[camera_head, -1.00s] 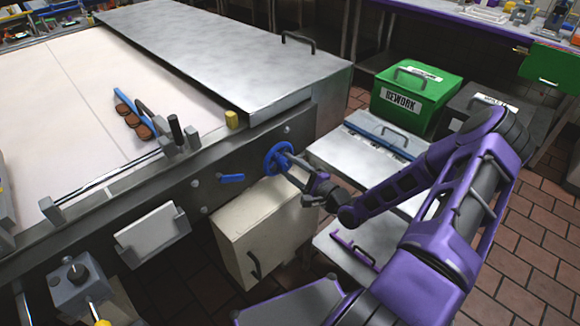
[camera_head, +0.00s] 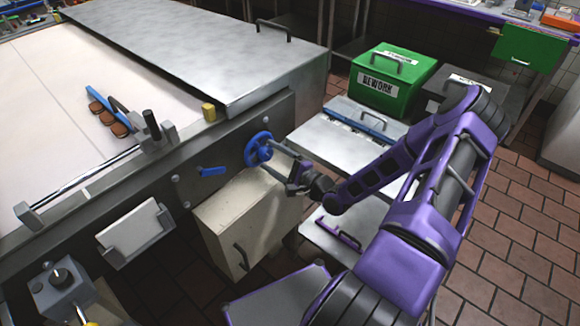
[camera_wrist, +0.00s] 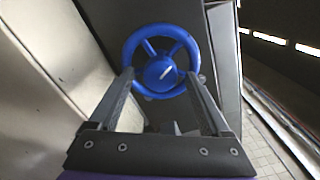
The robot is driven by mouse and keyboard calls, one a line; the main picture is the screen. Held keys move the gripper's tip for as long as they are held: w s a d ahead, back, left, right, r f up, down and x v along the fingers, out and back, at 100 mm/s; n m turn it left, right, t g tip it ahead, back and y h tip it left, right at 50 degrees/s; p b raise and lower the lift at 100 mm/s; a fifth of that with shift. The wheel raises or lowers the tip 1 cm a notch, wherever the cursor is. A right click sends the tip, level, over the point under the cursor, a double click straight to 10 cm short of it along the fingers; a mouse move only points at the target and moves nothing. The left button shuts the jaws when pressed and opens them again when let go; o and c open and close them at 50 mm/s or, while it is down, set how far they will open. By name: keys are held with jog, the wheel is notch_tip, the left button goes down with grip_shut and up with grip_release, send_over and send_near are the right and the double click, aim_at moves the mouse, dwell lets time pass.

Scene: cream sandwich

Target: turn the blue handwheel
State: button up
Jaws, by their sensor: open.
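The blue handwheel (camera_head: 258,149) is mounted on the dark side panel of the conveyor machine, below its metal cover. In the wrist view the handwheel (camera_wrist: 161,62) faces me, with spokes and a pale mark on its hub. My gripper (camera_head: 272,160) is close in front of the wheel, coming from the right. In the wrist view my gripper (camera_wrist: 160,78) is open, its two fingers at the left and right lower parts of the rim. I cannot tell whether the fingertips touch the rim.
A blue lever (camera_head: 212,171) sits left of the wheel on the same panel. A cream cabinet (camera_head: 235,215) stands just below. A metal table (camera_head: 335,140) and a green REWORK box (camera_head: 393,80) stand to the right. Tiled floor is open at far right.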

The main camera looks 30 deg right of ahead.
jog(key=v, duration=1.7)
jog(key=shift+p, duration=0.3)
jog(key=shift+f, duration=0.1)
